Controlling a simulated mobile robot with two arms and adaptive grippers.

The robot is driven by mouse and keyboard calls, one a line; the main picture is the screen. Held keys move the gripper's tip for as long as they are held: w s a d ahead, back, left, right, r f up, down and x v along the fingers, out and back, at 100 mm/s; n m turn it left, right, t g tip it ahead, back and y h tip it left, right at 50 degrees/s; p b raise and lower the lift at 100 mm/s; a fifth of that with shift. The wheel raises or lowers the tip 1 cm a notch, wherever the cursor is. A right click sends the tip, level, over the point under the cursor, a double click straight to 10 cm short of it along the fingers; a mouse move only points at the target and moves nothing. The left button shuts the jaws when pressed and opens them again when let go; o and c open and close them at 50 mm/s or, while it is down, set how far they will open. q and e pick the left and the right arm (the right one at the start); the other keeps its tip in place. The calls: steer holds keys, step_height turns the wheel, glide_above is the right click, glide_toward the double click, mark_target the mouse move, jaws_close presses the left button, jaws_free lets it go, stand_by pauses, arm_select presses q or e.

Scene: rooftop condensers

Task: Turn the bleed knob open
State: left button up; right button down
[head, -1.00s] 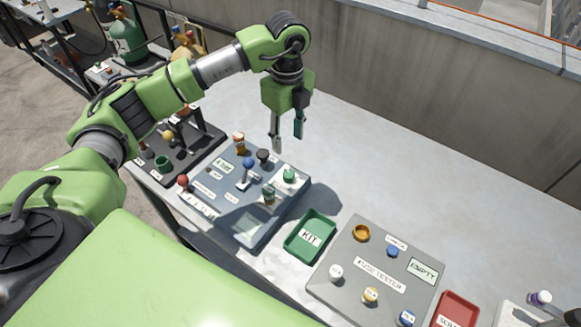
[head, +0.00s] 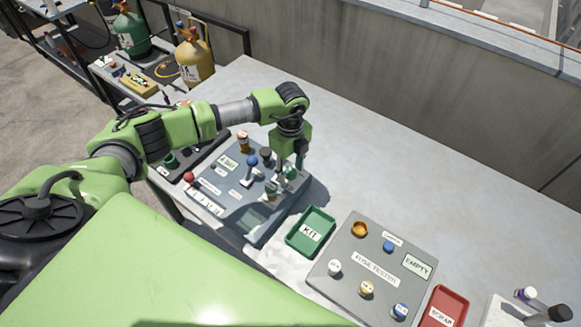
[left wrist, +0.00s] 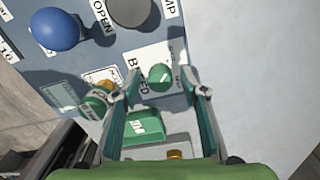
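The bleed knob is a green round knob (left wrist: 160,77) on a white plate lettered BLEED, at the panel's right edge. In the head view the knob (head: 290,172) is partly covered by my gripper. My left gripper (head: 287,171) points down over it. In the left wrist view the gripper (left wrist: 163,92) is open, one finger on each side of the knob, with visible gaps. I cannot tell how deep the fingertips reach. The grey-blue panel (head: 247,217) carries the knob. My right gripper is not in view.
A blue ball knob (left wrist: 54,29) and a black knob (left wrist: 130,10) stand close by. A labelled green cylinder (left wrist: 95,103) is beside the left finger. A green KIT tray (head: 310,233) and a fuse tester (head: 345,285) are to the right. The table behind is clear.

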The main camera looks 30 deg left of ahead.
arm_select(q)
steer(key=shift+c, duration=0.5)
steer(key=c, duration=1)
steer(key=shift+c, duration=0.2)
